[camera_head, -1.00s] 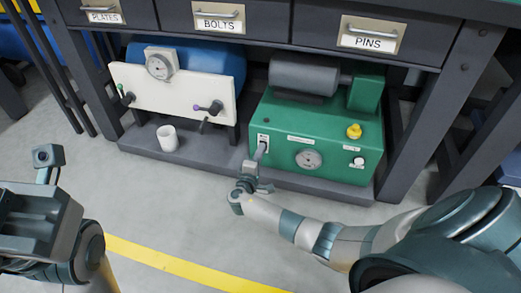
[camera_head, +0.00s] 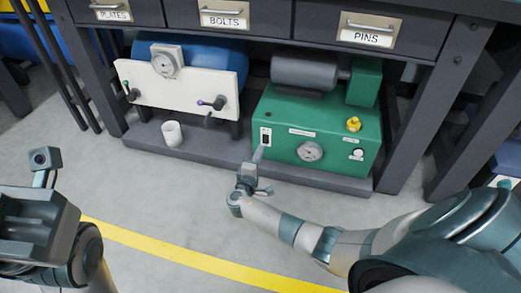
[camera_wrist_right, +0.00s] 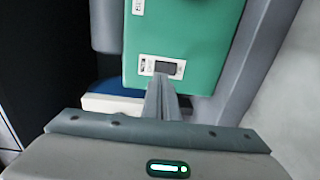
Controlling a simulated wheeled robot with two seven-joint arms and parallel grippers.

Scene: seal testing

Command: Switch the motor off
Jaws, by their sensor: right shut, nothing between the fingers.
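The green motor unit (camera_head: 318,130) stands on the low shelf under the bench, with a grey motor (camera_head: 304,72) on top. Its dark rocker switch (camera_head: 265,138) sits in a white plate at the left of the front panel; it also shows in the right wrist view (camera_wrist_right: 167,68). I cannot tell which way the rocker is set. My right gripper (camera_head: 259,153) is shut and empty, its fingertips just in front of and below the switch, apparently apart from it. The fingers also show in the wrist view (camera_wrist_right: 160,88). My left gripper (camera_head: 35,225) is at the left edge, its fingers not clear.
The front panel also has a gauge (camera_head: 310,151), a yellow knob (camera_head: 353,124) and a white knob (camera_head: 357,154). A blue tank (camera_head: 215,57) behind a white panel (camera_head: 150,87) and a white cup (camera_head: 172,133) stand to the left. Drawers hang above; bench legs flank the shelf.

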